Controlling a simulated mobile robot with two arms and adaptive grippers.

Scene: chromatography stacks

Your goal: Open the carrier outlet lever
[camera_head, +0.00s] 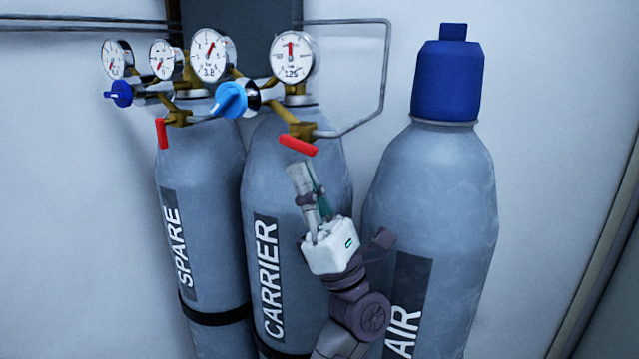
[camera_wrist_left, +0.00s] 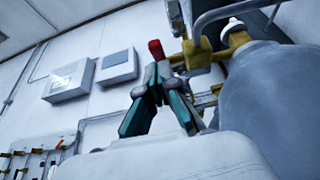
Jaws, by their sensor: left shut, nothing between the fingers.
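The red carrier outlet lever (camera_head: 298,145) sits on the brass outlet fitting above the grey CARRIER cylinder (camera_head: 263,180). It lies nearly level, slanting slightly down to the right. My left gripper (camera_head: 298,168) points up in front of that cylinder, shut and empty, with its fingertips just below the lever. In the left wrist view the red lever (camera_wrist_left: 156,49) shows just beyond the closed fingertips (camera_wrist_left: 157,70). I cannot tell whether they touch it. My right gripper is not in view.
The SPARE cylinder (camera_head: 198,165) stands left, with its own red lever (camera_head: 162,133) hanging down. The AIR cylinder (camera_head: 440,190) with a blue cap stands close on the right. Gauges (camera_head: 291,57), blue knobs (camera_head: 230,99) and a bent pipe (camera_head: 387,70) crowd the space above.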

